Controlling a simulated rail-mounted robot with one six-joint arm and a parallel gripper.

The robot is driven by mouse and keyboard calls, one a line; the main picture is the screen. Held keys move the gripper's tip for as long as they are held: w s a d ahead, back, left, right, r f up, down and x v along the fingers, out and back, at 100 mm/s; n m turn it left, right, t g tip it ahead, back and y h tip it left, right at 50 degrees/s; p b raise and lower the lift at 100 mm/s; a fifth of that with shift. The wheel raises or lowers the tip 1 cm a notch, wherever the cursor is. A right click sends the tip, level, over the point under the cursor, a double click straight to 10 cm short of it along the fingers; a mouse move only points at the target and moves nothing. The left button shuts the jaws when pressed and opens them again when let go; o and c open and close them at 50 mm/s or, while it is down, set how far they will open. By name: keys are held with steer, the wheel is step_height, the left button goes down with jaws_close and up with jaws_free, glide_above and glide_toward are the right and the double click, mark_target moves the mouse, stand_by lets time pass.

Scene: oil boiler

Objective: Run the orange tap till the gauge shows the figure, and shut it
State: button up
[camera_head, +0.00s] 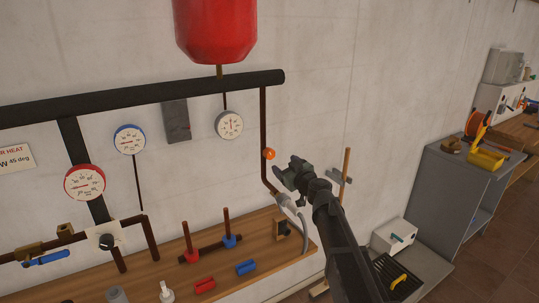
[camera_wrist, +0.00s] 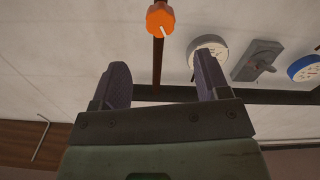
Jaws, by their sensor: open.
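The orange tap (camera_head: 269,154) sits on a thin brown vertical pipe at the middle of the head view. It also shows at the top of the wrist view (camera_wrist: 160,19), with a white mark on its face. My gripper (camera_head: 288,172) is just right of and below the tap in the head view, apart from it. In the wrist view my gripper (camera_wrist: 162,84) has its two fingers spread, with nothing between them but the pipe behind. The white gauge (camera_head: 229,125) is on the wall left of the tap; its figures are too small to read. It is partly seen in the wrist view.
A red tank (camera_head: 215,30) hangs above a thick dark pipe (camera_head: 140,97). A blue-rimmed gauge (camera_head: 129,139) and a red-rimmed gauge (camera_head: 84,183) are further left. A wooden bench (camera_head: 220,262) with pipe pieces lies below. The wall right of my arm is mostly clear.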

mark_target(271, 155)
steer(key=x, duration=1)
steer(key=shift+w+a, duration=0.15)
steer(key=shift+w, duration=0.2)
steer(key=c, duration=0.9)
steer(key=shift+c, duration=0.2)
steer(key=shift+m, duration=2.8)
steer(key=o, duration=0.9)
steer(key=shift+o, duration=0.2)
